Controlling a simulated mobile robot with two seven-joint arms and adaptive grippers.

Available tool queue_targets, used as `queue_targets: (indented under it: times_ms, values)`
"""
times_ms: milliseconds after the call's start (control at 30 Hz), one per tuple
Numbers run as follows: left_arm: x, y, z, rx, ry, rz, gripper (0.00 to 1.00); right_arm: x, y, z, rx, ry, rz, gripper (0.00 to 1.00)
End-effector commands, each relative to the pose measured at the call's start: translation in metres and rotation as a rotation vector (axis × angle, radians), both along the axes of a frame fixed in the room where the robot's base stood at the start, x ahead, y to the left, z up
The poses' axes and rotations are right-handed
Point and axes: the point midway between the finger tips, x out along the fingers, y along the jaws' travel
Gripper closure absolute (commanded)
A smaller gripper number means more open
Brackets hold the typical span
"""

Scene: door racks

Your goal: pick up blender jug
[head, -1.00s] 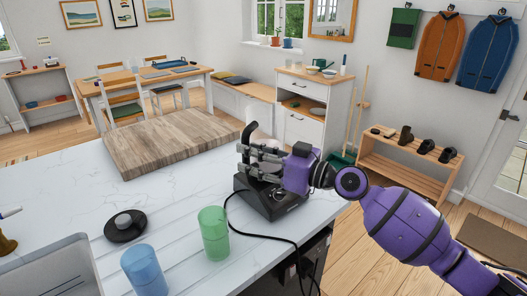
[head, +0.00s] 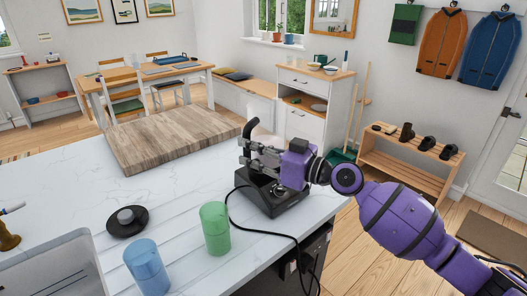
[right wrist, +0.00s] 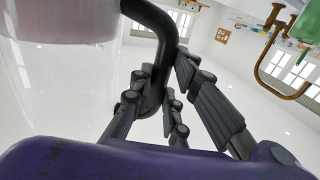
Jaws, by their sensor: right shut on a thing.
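The blender jug is a clear vessel (right wrist: 62,85) at the left of the right wrist view, with a black curved handle (right wrist: 160,45). In the head view its handle (head: 249,128) shows as a dark hook above the fingers, and the clear body is hard to make out. My right gripper (head: 248,155) is shut on the handle; its fingers (right wrist: 168,112) also show around the handle's lower part in the right wrist view. The black blender base (head: 272,200) stands on the counter below. I cannot tell whether the jug still touches it. My left gripper is not in view.
A green cup (head: 215,228), a blue cup (head: 147,266) and a round black lid-like piece (head: 127,221) stand on the white counter (head: 75,205). A wooden board (head: 170,138) lies behind. A black cord (head: 262,234) runs over the counter's right edge.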

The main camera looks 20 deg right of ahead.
Motion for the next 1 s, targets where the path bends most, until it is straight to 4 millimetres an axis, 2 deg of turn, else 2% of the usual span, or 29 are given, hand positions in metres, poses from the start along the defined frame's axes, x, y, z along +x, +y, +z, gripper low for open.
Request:
queue_targets:
  times_ms: [567, 833, 1000]
  values:
    - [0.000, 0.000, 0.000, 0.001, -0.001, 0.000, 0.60, 0.001, -0.001, 0.013, 0.003, -0.007, -0.002, 1.00]
    - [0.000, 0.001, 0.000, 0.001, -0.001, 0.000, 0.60, 0.000, 0.000, 0.037, 0.000, -0.012, -0.001, 1.00]
    - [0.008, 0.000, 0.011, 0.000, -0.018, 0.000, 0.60, -0.012, 0.005, 0.055, 0.001, -0.015, -0.001, 1.00]
